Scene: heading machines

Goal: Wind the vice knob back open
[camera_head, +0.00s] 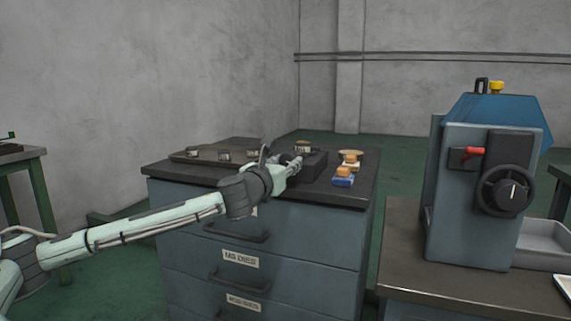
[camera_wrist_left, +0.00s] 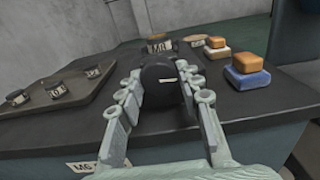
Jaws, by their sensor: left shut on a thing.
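The vice (camera_head: 314,165) is a dark block on top of the drawer cabinet (camera_head: 340,194). My left gripper (camera_head: 293,164) reaches it from the left in the head view. In the left wrist view, the vice knob (camera_wrist_left: 157,88) is a black round knob with a pale mark line on its face. The fingers of my left gripper (camera_wrist_left: 161,92) stand on either side of the knob and are shut on it. In the head view the gripper largely hides the knob. My right gripper is not in view.
A dark tray (camera_wrist_left: 60,107) with several small labelled pieces lies left of the vice. Blue and orange blocks (camera_wrist_left: 247,72) sit to its right. A blue-grey machine (camera_head: 470,190) with a black dial stands on a bench at the right. Bare cabinet top lies in front.

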